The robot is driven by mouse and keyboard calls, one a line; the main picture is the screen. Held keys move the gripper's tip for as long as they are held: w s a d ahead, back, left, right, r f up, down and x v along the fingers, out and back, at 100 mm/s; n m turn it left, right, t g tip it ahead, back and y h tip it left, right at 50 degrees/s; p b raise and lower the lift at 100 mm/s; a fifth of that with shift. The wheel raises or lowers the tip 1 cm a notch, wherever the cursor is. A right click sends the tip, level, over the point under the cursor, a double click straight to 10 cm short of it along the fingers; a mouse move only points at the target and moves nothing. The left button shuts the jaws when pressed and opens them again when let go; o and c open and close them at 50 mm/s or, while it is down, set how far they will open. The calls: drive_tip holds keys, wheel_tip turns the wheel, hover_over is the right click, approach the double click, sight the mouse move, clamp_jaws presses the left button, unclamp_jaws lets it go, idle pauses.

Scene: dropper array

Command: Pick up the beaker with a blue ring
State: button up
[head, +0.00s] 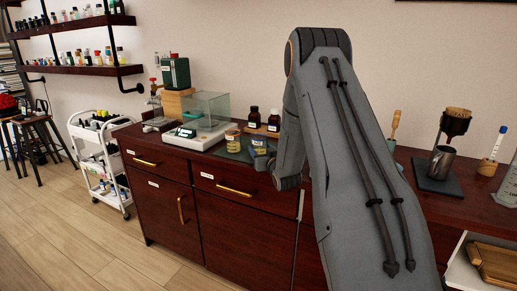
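Two small glass vessels stand on the dark mat on the wooden counter, left of my arm. The left one (233,139) has a yellowish band. The right one (259,143) shows a bluish band near its top and is the likely beaker with a blue ring, but it is too small to be sure.
Two brown bottles (254,117) stand behind the vessels. A balance with a glass shield (205,109) is to the left. A metal mug (441,161) on a dark pad and a clear vessel (507,190) are at the right. My arm hides the counter's middle.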

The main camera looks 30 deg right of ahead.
drive_tip(key=c, duration=0.8)
drive_tip(key=shift+r, duration=0.15)
